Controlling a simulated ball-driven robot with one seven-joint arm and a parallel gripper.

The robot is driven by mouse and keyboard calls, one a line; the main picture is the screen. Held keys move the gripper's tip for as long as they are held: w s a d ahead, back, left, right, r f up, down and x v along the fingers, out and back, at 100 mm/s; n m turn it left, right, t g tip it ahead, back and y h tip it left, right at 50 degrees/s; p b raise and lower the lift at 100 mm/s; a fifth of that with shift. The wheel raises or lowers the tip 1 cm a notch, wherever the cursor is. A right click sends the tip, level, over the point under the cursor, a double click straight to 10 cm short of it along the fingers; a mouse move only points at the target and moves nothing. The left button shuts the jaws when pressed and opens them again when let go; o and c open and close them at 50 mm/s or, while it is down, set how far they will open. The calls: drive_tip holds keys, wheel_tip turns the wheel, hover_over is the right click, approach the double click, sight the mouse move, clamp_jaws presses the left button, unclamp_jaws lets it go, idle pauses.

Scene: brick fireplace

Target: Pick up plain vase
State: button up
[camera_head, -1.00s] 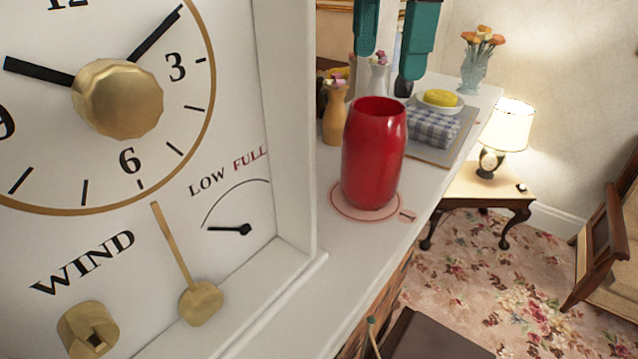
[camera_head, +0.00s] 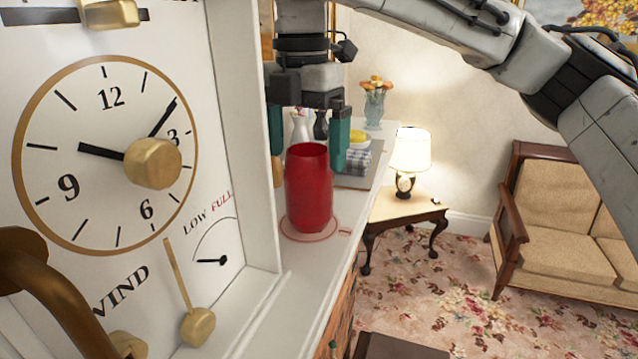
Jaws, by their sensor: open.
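A plain glossy red vase (camera_head: 309,195) stands upright on a round pinkish mat (camera_head: 287,228) on the white mantelpiece. My gripper (camera_head: 308,160) points downward over it with teal fingers apart. One finger is at the left and one at the right of the vase's rim in the picture. I cannot tell whether the fingers are around the rim or a little behind it. No contact shows.
A large white clock (camera_head: 100,160) stands close on the left. Behind are a small white vase (camera_head: 299,128), a checked cloth (camera_head: 357,161) with a yellow item, and a flower vase (camera_head: 374,108). A lamp (camera_head: 409,150) stands on a side table at right.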

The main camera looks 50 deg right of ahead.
sight(310, 177)
drive_tip(key=shift+s+d+f+p, duration=0.1)
drive_tip(key=shift+f+p, duration=0.25)
drive_tip(key=shift+f, duration=1)
drive_tip(key=shift+s+d+f+p, duration=0.1)
drive_tip(key=shift+f+p, duration=0.2)
drive_tip(key=shift+f, duration=1.05)
drive_tip(key=shift+c, duration=0.3)
drive_tip(key=c, duration=1.2)
